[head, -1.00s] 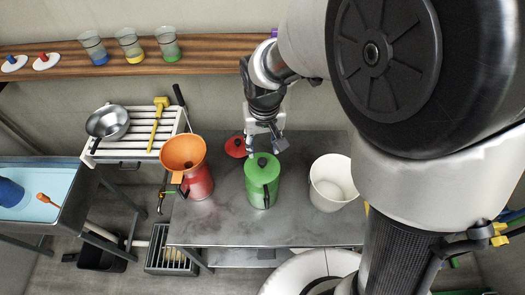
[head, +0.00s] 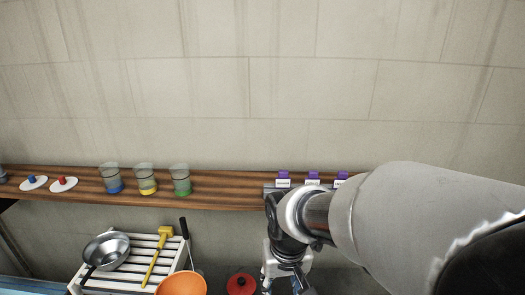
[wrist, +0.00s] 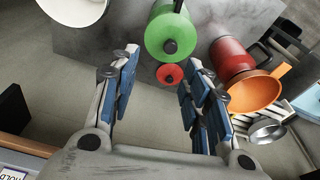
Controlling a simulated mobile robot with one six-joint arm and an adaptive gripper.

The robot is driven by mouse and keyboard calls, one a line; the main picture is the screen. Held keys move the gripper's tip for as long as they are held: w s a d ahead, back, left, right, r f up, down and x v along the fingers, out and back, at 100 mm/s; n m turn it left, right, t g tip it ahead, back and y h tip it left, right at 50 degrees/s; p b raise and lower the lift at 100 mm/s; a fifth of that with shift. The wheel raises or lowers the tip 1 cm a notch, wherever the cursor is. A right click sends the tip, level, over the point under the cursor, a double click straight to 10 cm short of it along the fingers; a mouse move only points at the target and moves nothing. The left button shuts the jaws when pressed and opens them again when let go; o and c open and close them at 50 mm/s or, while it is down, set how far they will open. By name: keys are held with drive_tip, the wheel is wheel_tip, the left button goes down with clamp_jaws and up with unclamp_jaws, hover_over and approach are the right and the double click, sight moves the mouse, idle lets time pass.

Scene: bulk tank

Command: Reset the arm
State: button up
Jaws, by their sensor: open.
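My gripper (wrist: 161,100) is open and empty in the wrist view, with its two blue-padded fingers apart. Beyond the fingertips are a green can with a black knob (wrist: 171,36) and a small red lid (wrist: 169,75), both apart from the fingers. In the head view my arm reaches in from the lower right, and the gripper (head: 287,285) hangs at the bottom edge, partly cut off, to the right of the red lid (head: 241,285).
A wooden shelf (head: 225,190) on the wall holds several cups, two white lids and purple-topped items. A white rack (head: 135,266) carries a steel pan and a yellow tool. An orange funnel (wrist: 255,92) sits by a red can (wrist: 231,57). A white bucket (wrist: 75,8) stands at upper left.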

drive_tip(key=s+d+r+t+b, duration=0.1)
drive_tip(key=s+d+b, duration=0.1)
drive_tip(key=s+d, duration=0.3)
drive_tip(key=s+d+r+m+t+b, duration=0.1)
drive_tip(key=s+d, duration=0.4)
drive_tip(key=s, duration=0.6)
drive_tip(key=shift+s+r+m+t+b, duration=0.3)
drive_tip(key=shift+r+t+b, duration=0.15)
drive_tip(key=shift+b, duration=0.65)
drive_tip(key=shift+w, duration=0.1)
